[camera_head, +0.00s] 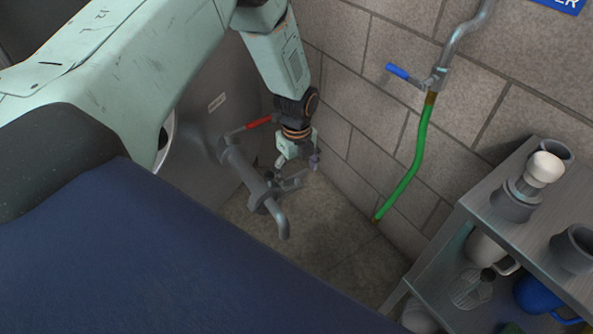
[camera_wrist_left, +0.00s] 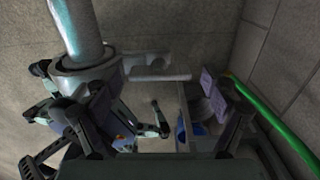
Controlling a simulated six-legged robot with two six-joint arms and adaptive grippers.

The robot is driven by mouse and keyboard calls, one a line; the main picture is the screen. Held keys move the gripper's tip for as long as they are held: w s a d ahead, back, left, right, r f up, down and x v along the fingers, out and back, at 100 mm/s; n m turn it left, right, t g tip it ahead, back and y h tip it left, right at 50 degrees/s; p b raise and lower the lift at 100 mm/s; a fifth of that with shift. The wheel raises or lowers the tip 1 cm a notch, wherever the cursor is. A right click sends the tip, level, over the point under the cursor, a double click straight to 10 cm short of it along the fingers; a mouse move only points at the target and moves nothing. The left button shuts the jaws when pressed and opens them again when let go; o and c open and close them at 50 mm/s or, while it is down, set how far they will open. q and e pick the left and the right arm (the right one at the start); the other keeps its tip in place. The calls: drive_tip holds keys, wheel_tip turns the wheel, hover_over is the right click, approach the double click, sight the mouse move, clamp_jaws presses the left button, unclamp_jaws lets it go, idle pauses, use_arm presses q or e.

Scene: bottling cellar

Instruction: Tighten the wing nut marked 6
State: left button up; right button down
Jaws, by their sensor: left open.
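A grey pipe fitting with a clamp (camera_head: 262,190) and a bent spout sticks out from the metal tank (camera_head: 213,130), below a red-handled valve (camera_head: 249,127). A pale grey wing-shaped piece (camera_head: 290,183) juts from the clamp, likely the wing nut; no number is legible. My left gripper (camera_head: 298,162) points down close above this piece. In the left wrist view, the wing piece (camera_wrist_left: 160,74) lies across the space between the two spread fingers of my left gripper (camera_wrist_left: 160,95), with gaps on both sides. The gripper is open and empty. My right gripper is not identifiable.
A tap with a blue lever (camera_head: 398,71) and a green hose (camera_head: 408,165) hang on the block wall (camera_head: 350,90). A grey shelf unit (camera_head: 520,235) with cups and a blue jug (camera_head: 538,296) stands at the right. The floor (camera_head: 330,225) between them is clear.

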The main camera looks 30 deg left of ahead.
sight(297, 174)
use_arm(q)
drive_tip(key=shift+r, duration=4)
drive_tip(key=shift+f, duration=3.9)
